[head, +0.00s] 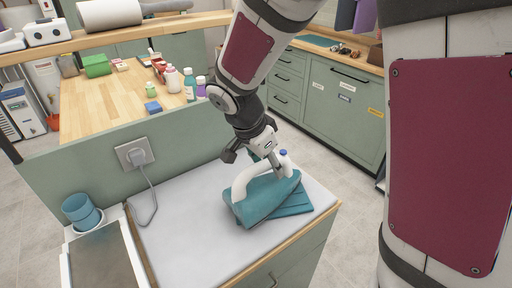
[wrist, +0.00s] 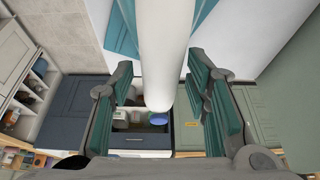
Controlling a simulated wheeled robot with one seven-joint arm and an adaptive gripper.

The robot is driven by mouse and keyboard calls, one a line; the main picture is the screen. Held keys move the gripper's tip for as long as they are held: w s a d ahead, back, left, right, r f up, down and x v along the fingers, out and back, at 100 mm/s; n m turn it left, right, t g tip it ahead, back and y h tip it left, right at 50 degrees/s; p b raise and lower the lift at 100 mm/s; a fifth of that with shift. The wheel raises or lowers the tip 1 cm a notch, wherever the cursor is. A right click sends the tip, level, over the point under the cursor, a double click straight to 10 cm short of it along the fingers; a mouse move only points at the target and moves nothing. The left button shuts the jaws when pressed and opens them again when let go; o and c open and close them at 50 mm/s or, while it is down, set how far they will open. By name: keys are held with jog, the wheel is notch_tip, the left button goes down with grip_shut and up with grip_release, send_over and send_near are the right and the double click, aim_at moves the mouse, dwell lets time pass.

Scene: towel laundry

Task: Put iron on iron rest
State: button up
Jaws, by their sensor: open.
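The iron (head: 241,188) has a thick white curved handle and a teal body. It lies on a folded teal cloth (head: 308,206) on the light grey board. My gripper (head: 256,158) is at the handle's upper part, pointing down. In the wrist view, the white handle (wrist: 165,45) runs between the two spread teal-padded fingers of my gripper (wrist: 163,85), with gaps at both sides. A tray-like metal plate with a white frame (head: 67,262), probably the iron rest, is at the lower left. The iron's soleplate is hidden.
A wall outlet (head: 128,152) holds a plug with a grey cord running onto the board (head: 180,235). A blue cup (head: 82,212) stands at the left. A raised green panel backs the board. Bottles stand on the wooden counter (head: 105,105) behind. The board's left middle is mostly clear.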

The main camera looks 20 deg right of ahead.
jog(key=v, duration=1.2)
jog(key=s+d+r+n+t+y, duration=0.1)
jog(key=s+d+n+y, duration=0.1)
jog(key=s+n, duration=0.5)
jog(key=s+d+r+n+t+y, duration=0.2)
jog(key=s+d+n, duration=0.1)
jog(key=s+n, duration=0.4)
jog(key=s, duration=0.3)
jog(key=shift+s, duration=0.35)
jog(key=shift+a, duration=0.2)
